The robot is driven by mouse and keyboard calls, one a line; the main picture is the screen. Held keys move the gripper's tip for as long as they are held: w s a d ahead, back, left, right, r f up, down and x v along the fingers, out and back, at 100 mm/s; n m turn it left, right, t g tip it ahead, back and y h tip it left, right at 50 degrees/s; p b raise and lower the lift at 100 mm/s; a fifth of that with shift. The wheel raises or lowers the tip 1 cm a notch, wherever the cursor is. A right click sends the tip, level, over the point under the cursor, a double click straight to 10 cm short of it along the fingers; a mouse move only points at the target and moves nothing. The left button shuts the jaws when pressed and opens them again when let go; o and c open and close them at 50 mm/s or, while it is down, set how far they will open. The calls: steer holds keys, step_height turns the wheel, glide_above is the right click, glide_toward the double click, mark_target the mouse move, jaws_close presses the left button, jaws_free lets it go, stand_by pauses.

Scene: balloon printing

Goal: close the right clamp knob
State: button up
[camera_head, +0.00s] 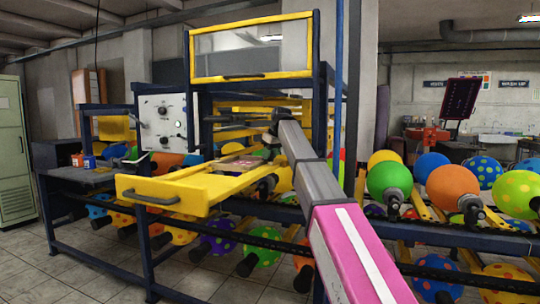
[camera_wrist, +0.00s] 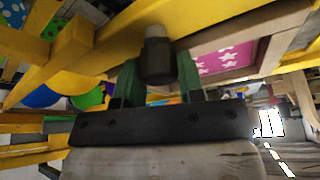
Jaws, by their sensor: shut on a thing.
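The right clamp knob (camera_wrist: 158,58) is a dark cylinder with a grey top, next to a yellow beam in the wrist view. My gripper (camera_wrist: 160,76) has its two green fingers on either side of the knob and is shut on it. In the head view, my arm reaches to the right side of the yellow pull-out tray (camera_head: 165,197), and the knob cannot be made out there. A pink sheet with white stars (camera_wrist: 215,62) lies in a wooden frame (camera_wrist: 262,48) beside the knob. How far the knob is turned cannot be told.
The printing machine's yellow-framed window (camera_head: 250,50) stands above the tray. A control panel (camera_head: 164,123) is at left. Balloons, such as a green one (camera_head: 389,181) and an orange one (camera_head: 452,187), line the rack at right. Yellow beams crowd the space around my gripper.

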steer(key=n+g, duration=0.1)
steer(key=n, duration=0.2)
steer(key=n+g+y, duration=0.1)
steer(key=n, duration=0.2)
steer(key=shift+n, duration=0.3)
steer(key=shift+g, duration=0.3)
steer(key=o, duration=0.9)
steer(key=shift+r, duration=0.1)
steer(key=v, duration=1)
steer(key=shift+d+r, duration=0.15)
steer(key=shift+r, duration=0.15)
steer(key=shift+s, duration=0.15)
